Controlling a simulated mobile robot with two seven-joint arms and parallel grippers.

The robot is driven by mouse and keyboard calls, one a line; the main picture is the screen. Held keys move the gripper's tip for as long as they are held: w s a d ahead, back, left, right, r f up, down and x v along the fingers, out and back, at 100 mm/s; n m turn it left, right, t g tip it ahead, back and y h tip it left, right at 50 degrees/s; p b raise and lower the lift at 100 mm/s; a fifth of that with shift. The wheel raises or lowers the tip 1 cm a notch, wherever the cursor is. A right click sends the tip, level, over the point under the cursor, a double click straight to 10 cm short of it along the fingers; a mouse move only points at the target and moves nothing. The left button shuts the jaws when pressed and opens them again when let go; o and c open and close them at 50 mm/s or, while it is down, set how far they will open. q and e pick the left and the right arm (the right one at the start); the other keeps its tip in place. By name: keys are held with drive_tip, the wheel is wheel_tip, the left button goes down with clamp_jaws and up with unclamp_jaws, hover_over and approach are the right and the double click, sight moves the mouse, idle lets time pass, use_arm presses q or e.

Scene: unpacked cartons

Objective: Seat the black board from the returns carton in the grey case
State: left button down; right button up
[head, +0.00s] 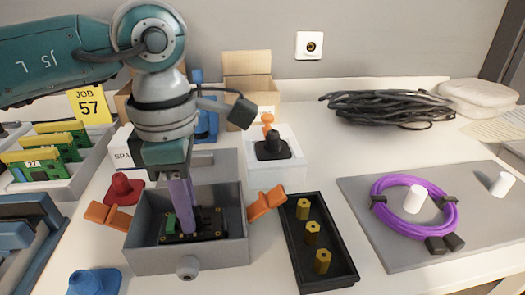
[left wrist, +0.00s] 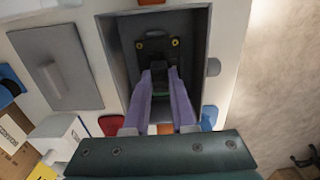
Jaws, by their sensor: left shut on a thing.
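The grey case (head: 190,259) stands open-topped on the table, with an orange latch on each side in the head view. The black board (head: 208,235) is inside it, low down near the floor, with a green part at its left. My left gripper (head: 182,228) reaches down into the case and is shut on the board. In the left wrist view, the purple fingers of my left gripper (left wrist: 160,75) point into the grey case (left wrist: 197,85), and the board (left wrist: 156,45) shows two brass-coloured spots. The fingers hide part of the board; I cannot tell whether it rests flat. My right gripper is not in view.
A black tray (head: 289,245) with brass standoffs stands right of the case. A purple cable loop (head: 377,216) lies on a grey mat. A red knob (head: 124,188), a rack of green boards (head: 58,150) and a white box (head: 287,174) stand near. An open carton (head: 247,90) is behind.

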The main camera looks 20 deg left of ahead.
use_arm(q)
drive_tip(key=shift+f+b, duration=0.45)
drive_tip(key=shift+f, duration=0.15)
drive_tip(key=c, duration=0.7)
unclamp_jaws()
drive_tip(key=shift+r, duration=0.1)
drive_tip(key=shift+o, duration=0.2)
wheel_tip(320, 180, up, 10)
drive_tip(key=shift+p, duration=0.9)
